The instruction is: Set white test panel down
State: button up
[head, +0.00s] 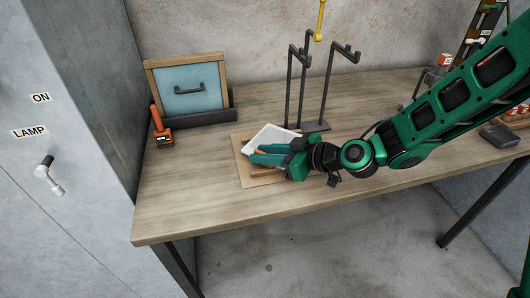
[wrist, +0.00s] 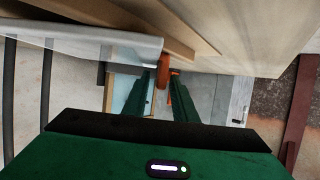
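The white test panel (head: 268,135) is at the wooden board (head: 243,168) on the bench, partly hidden by my gripper in the head view. In the wrist view the panel (wrist: 85,33) is at upper left, beside the fingers, with its edge near one fingertip. My gripper (head: 254,154) lies low over the board, pointing left. In the wrist view my gripper (wrist: 163,90) has its two fingers apart, and I see no panel between them. The board and its wooden strips (wrist: 180,30) fill the top of that view. Whether the panel rests fully on the board is hard to tell.
A black post stand (head: 322,125) is close behind the gripper. A blue framed panel with a handle (head: 190,88) stands at back left. An orange tool (head: 163,136) is left of the board. The bench (head: 190,205) is clear at front left.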

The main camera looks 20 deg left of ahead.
jog(key=shift+r, duration=0.1)
jog(key=v, duration=1.2)
jog(key=d+f+m+h, duration=0.1)
jog(key=d, duration=0.3)
jog(key=d+f+m+h, duration=0.1)
jog(key=d+h, duration=0.1)
jog(key=d, duration=0.3)
jog(key=w+d+f+m+h, duration=0.1)
jog(key=d+f+h, duration=0.1)
jog(key=d, duration=0.3)
jog(key=shift+w+d, duration=0.1)
jog(key=s+d+r+m+g+h, duration=0.1)
jog(key=s+d+m+h, duration=0.4)
jog(key=d, duration=0.9)
jog(key=s+d+r+m+h, duration=0.15)
jog(key=s+d+m, duration=0.45)
jog(key=d, duration=0.7)
jog(key=s+d+r+m+g+h, duration=0.1)
jog(key=s+d+r+m+g, duration=0.1)
jog(key=s+d+m, duration=0.4)
jog(key=s+m, duration=0.1)
jog(key=s, duration=0.3)
jog(key=shift+r+m, duration=0.4)
jog(key=shift+d, duration=0.15)
